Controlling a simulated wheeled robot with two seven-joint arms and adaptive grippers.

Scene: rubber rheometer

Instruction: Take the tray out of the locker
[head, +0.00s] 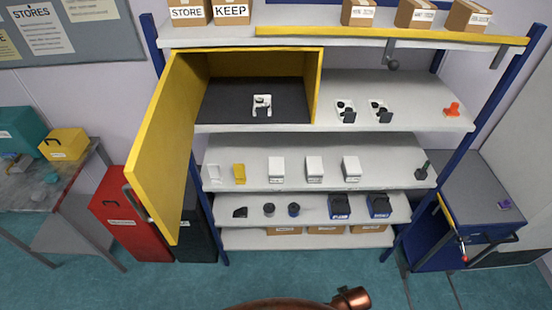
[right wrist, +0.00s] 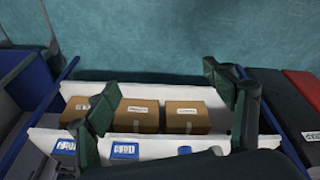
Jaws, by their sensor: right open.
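The yellow locker (head: 318,85) stands on the shelf unit's upper shelf, in the head view. Its yellow door (head: 165,140) is swung open to the left. A small white tray (head: 262,106) with a dark item on it sits on the locker's dark floor. In the right wrist view my right gripper (right wrist: 168,115) is open, with its two dark fingers wide apart and nothing between them. Lower shelves and boxes show beyond the fingers. My left gripper is in neither view. The right wrist view does not show the locker or the tray.
Two similar white trays (head: 345,112) (head: 380,111) and an orange item (head: 452,109) are right of the locker. White boxes (head: 277,170) line the shelf below. Brown boxes (right wrist: 186,117) sit on the lowest shelf. A red cabinet (head: 131,220) stands behind the door's lower left.

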